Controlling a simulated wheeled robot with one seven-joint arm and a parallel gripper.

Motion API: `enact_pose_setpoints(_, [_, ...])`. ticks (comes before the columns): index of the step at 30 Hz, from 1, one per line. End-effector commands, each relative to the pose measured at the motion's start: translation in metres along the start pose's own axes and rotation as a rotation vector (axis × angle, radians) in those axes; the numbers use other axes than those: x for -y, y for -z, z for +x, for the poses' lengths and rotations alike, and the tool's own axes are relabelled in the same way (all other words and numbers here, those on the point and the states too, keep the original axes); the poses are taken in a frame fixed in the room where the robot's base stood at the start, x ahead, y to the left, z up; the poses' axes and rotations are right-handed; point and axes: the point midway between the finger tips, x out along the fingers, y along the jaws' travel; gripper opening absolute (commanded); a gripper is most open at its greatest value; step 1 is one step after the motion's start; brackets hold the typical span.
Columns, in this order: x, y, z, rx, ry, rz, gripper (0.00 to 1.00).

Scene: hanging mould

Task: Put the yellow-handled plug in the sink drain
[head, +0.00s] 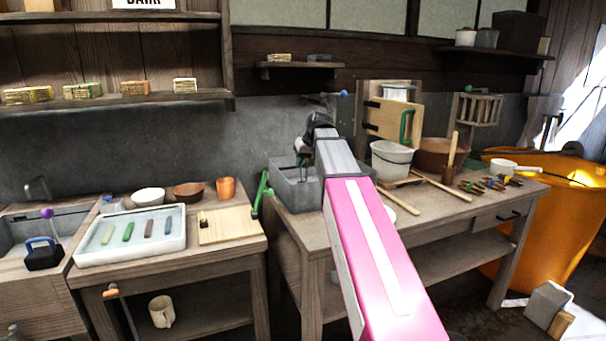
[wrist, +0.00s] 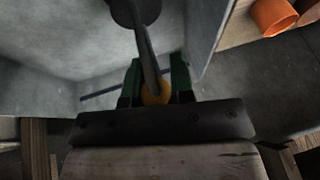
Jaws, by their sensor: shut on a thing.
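My gripper (wrist: 155,88) shows in the wrist view with two dark green fingers, shut on the yellow handle (wrist: 154,96) of the plug. A dark rod runs up from beside the handle to a dark round end (wrist: 134,10); I cannot tell whether these belong to the plug. In the head view my gripper (head: 304,160) is dark and small, over the grey sink (head: 296,198), and the plug cannot be made out there. Grey sink walls (wrist: 205,35) show around the fingers in the wrist view. The drain is hidden or too dark to tell.
A green lever (head: 261,194) stands at the sink's left side. An orange cup (head: 226,188), a wooden board (head: 230,224) and a white tray (head: 130,246) are left of it. A white bucket (head: 391,162) and brushes stand right. A shelf (head: 120,103) hangs above.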

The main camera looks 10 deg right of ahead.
Motion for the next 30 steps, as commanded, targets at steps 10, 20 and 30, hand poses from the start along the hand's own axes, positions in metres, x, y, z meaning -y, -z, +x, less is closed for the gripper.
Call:
enact_pose_setpoints(10, [-0.007,-0.014,0.032,0.001,0.0,-0.001,0.0])
enact_pose_setpoints(20, [-0.007,-0.014,0.034,0.0,0.0,-0.001,0.0])
enact_pose_setpoints(30, [-0.008,-0.016,0.038,0.0,0.0,-0.001,0.48])
